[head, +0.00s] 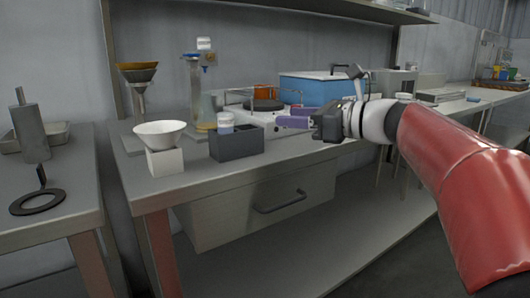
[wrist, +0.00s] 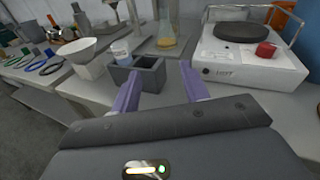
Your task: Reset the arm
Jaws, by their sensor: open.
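My arm (head: 450,165) reaches in from the right in the head view, with its red link in front and the white and dark wrist held above the bench's front edge. My gripper (wrist: 158,85) shows two purple fingers spread wide apart in the wrist view, with nothing between them but the bench and a dark box behind. In the head view the gripper (head: 280,121) points left, near the white hot plate. It touches nothing that I can make out.
A drawer (head: 262,205) hangs below.

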